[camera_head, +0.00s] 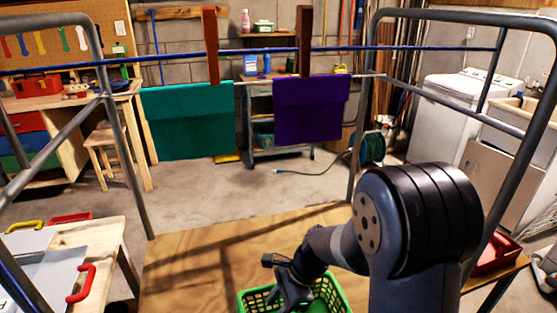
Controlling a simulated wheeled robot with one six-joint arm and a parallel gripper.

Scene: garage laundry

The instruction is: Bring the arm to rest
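My arm comes in from the lower right and reaches down and left. My gripper (288,292) is over or partly inside a green basket (342,288) at the bottom edge of the view. Its fingers are too small and dark to tell whether they are open or shut. Something green (318,306) lies in the basket beside the gripper, partly hidden by my arm. A teal cloth (188,122) and a purple cloth (310,112) hang over the line behind, apart from the gripper. A brown peg (211,45) stands at the teal cloth and another (304,40) at the purple one.
The basket stands on a wooden table (200,260), whose left part is clear. Grey metal frame posts (128,170) rise on both sides, with blue rails (420,49) across. A side table (105,262) with a red-handled lid is at left; a white washer (455,95) stands back right.

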